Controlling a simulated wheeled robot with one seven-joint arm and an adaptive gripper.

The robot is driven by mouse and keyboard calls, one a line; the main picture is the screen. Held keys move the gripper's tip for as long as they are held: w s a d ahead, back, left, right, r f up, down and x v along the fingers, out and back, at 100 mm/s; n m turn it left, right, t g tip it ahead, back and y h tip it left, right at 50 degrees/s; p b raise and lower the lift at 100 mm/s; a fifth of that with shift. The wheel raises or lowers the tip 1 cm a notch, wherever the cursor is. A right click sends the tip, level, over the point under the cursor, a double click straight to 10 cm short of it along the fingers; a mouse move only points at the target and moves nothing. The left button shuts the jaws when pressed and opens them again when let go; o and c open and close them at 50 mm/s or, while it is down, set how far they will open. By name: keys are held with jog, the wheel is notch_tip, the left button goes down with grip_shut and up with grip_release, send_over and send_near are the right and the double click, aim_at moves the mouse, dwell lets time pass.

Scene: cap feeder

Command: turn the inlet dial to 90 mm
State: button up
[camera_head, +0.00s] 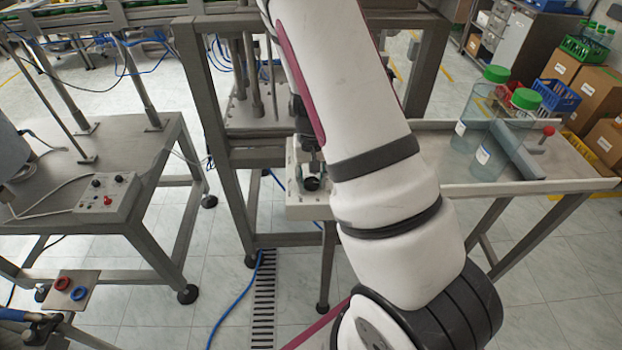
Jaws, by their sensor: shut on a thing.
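A dark round knob, which looks like the inlet dial (312,184), is on this box. The fingertips are small and partly hidden by the arm. I cannot read any scale or mark on the dial.
A steel tray table (470,190) on the right holds clear bottles with green caps (486,110) and a red knob (547,131). A control box (108,196) sits on the left table. A blue hose (237,302) lies on the floor.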

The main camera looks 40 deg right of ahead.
aim_at(311, 182)
jog(key=m+b, duration=0.1)
jog(key=m, duration=0.6)
jog(key=shift+w+a, duration=0.1)
dwell(0.4)
jog(key=o, duration=1.1)
jog(key=shift+o, duration=0.2)
notch_tip(311, 182, up, 12)
